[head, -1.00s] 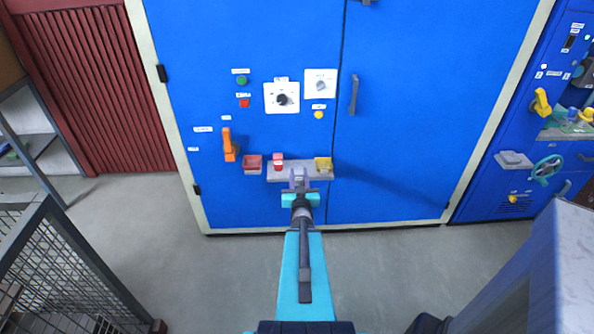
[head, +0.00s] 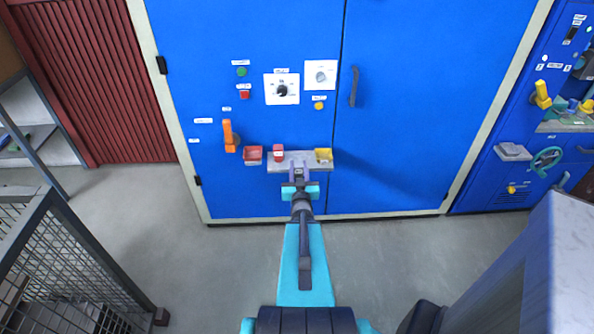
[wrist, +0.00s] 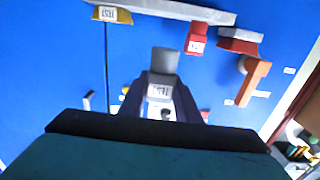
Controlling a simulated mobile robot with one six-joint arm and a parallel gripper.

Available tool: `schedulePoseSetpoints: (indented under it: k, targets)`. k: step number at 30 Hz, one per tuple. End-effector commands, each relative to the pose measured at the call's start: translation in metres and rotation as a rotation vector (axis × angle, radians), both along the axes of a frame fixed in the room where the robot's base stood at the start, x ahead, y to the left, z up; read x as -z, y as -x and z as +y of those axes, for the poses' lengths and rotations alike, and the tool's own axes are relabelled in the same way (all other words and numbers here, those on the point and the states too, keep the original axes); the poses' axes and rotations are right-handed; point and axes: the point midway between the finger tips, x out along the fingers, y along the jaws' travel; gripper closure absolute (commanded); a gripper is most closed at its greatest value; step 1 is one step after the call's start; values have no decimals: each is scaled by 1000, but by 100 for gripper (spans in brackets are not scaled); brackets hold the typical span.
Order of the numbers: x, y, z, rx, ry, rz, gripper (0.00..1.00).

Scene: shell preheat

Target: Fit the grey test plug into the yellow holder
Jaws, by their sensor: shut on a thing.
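My gripper (wrist: 159,104) is shut on the grey test plug (wrist: 164,62), a block with a white label, which sticks out beyond the fingers. In the head view my gripper (head: 300,184) is in front of the cabinet, just below the grey ledge. The yellow holder (head: 323,156) sits at the ledge's right end, up and to the right of my gripper. In the wrist view the yellow holder (wrist: 112,15), labelled TEST, is at the top left, apart from the plug. I cannot tell how far the plug is from the cabinet face.
A red plug (head: 279,150) is on the grey ledge (head: 292,166). A red holder (head: 253,154) and an orange handle (head: 229,138) are to its left. Dials and buttons are above. A mesh cage (head: 60,260) stands at the lower left.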

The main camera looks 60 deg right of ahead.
Motion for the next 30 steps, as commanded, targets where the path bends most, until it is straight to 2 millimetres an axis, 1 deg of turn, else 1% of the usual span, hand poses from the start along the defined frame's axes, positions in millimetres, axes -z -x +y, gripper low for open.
schedulePoseSetpoints:
  k: [5,8,11,14,18,20,24,26,30]
  targets:
    - [-5,-10,3,-13,1,0,94]
    - [-13,-25,6,-33,4,0,94]
    - [-25,-47,13,-62,5,0,94]
    - [-40,-76,24,-100,6,1,94]
    - [-64,-120,44,-159,8,1,94]
    - [-75,-138,54,-184,8,1,94]
    - [-99,-179,80,-244,8,1,94]
    - [-110,-196,93,-270,9,2,94]
    - [-136,-234,125,-331,10,2,94]
